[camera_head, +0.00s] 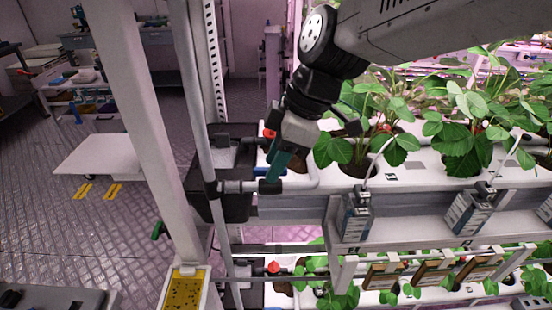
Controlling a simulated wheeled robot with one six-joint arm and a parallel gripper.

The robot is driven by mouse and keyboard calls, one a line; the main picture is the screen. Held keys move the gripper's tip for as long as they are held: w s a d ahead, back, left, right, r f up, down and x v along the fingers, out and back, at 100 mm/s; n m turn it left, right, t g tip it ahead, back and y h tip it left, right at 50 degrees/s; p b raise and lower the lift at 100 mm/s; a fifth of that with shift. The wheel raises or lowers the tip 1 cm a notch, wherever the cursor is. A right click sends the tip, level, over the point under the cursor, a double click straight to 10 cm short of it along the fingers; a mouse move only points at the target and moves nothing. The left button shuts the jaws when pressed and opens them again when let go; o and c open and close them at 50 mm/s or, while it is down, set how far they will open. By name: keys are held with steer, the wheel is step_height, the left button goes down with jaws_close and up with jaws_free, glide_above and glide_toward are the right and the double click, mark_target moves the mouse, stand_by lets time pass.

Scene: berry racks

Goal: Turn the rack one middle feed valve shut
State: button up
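My gripper (283,150) reaches down from the upper right to the left end of the white planting channel (310,182) of the upper visible tier. A teal, bar-shaped piece (273,172) slants down below the gripper, in front of the pipe end; I cannot tell whether it is a valve handle or a fingertip. A grey pipe (240,187) runs left from there towards the upright post. A small red handle (269,133) shows just left of the gripper, and another red handle (273,267) is on the tier below. The gripper's fingers are partly hidden, and their gap is not clear.
White rack posts (140,120) stand close to the left of the gripper. Strawberry plants (460,130) and hanging boxes (468,212) fill the right side. A green handle (158,230) and a yellow card (186,290) are at lower left. Open floor (100,240) lies beyond.

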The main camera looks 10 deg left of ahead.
steer(key=shift+f, duration=0.1)
jaws_close()
steer(key=shift+m, duration=0.3)
steer(key=m, duration=0.1)
steer(key=m+t, duration=0.1)
steer(key=m, duration=0.1)
steer(key=shift+s+m+t, duration=0.2)
steer(key=shift+m+t, duration=0.1)
steer(key=m, duration=0.2)
steer(key=m+t, duration=0.1)
steer(key=m, duration=0.1)
steer(key=shift+s+a+t, duration=0.1)
steer(key=shift+s+t, duration=0.1)
steer(key=shift+t, duration=0.1)
steer(key=m, duration=0.3)
steer(key=m+t+h, duration=0.1)
steer(key=m, duration=0.1)
steer(key=shift+s+a+m+t+h, duration=0.15)
steer(key=shift+m+t+h, duration=0.15)
steer(key=shift+m, duration=0.1)
steer(key=shift+a+m+t+h, duration=0.15)
steer(key=shift+m+h, duration=0.2)
steer(key=shift+m, duration=0.65)
steer(key=shift+m+t+h, duration=0.15)
steer(key=shift+m+h, duration=0.2)
steer(key=shift+m, duration=0.65)
